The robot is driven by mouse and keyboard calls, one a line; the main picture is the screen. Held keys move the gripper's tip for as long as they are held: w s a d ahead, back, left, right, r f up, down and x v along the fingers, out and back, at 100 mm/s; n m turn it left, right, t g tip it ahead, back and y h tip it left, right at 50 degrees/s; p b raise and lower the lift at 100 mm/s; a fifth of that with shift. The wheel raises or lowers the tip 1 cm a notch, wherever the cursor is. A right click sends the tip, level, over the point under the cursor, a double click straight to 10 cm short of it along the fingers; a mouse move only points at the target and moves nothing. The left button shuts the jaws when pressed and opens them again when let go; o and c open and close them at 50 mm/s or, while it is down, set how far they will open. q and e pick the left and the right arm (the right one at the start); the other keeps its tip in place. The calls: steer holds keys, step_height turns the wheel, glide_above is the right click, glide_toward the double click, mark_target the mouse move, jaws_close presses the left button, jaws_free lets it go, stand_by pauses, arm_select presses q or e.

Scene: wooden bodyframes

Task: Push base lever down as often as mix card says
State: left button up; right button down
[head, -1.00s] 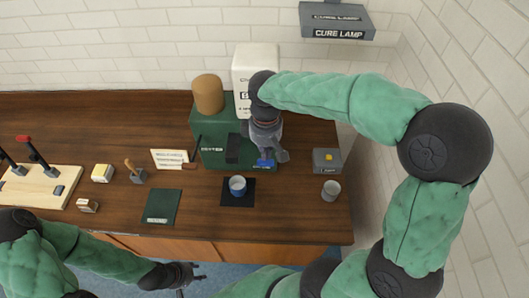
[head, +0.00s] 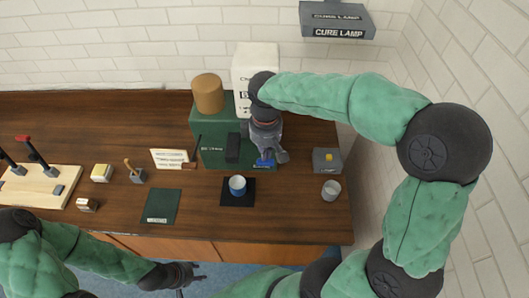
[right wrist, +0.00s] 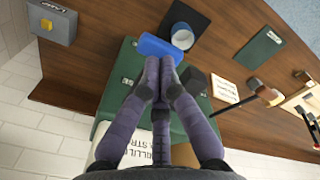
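The green mixer (head: 222,119) stands at the back of the table with a tan drum on top. Its blue lever (head: 264,163) sticks out at the front right and shows in the right wrist view (right wrist: 158,46). My right gripper (head: 281,157) is at the lever; in the right wrist view its fingertips (right wrist: 160,62) are together just against or beside the blue part. A blue cup (head: 238,186) stands on a black mat (head: 229,201) below. The white card (head: 169,158) leans left of the mixer, its writing too small to read. My left gripper (head: 188,273) is empty, fingers apart, off the table's front edge.
A grey box with a yellow button (head: 327,160) and a grey cup (head: 331,190) stand at right. A green mat (head: 161,206), small blocks and a wooden board with levers (head: 45,186) lie at left. A cure lamp (head: 337,20) hangs above.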

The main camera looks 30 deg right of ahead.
mark_target(265, 164)
steer(key=shift+f+b, duration=2.1)
steer(key=shift+f, duration=1.1)
steer(key=shift+r, duration=0.1)
steer(key=shift+r+p, duration=2.75)
steer(key=shift+r, duration=0.65)
steer(key=shift+f, duration=0.15)
steer(key=shift+f+b, duration=2.4)
steer(key=shift+f, duration=0.95)
steer(key=shift+r, duration=0.1)
steer(key=shift+r+p, duration=2.7)
steer(key=shift+r, duration=0.7)
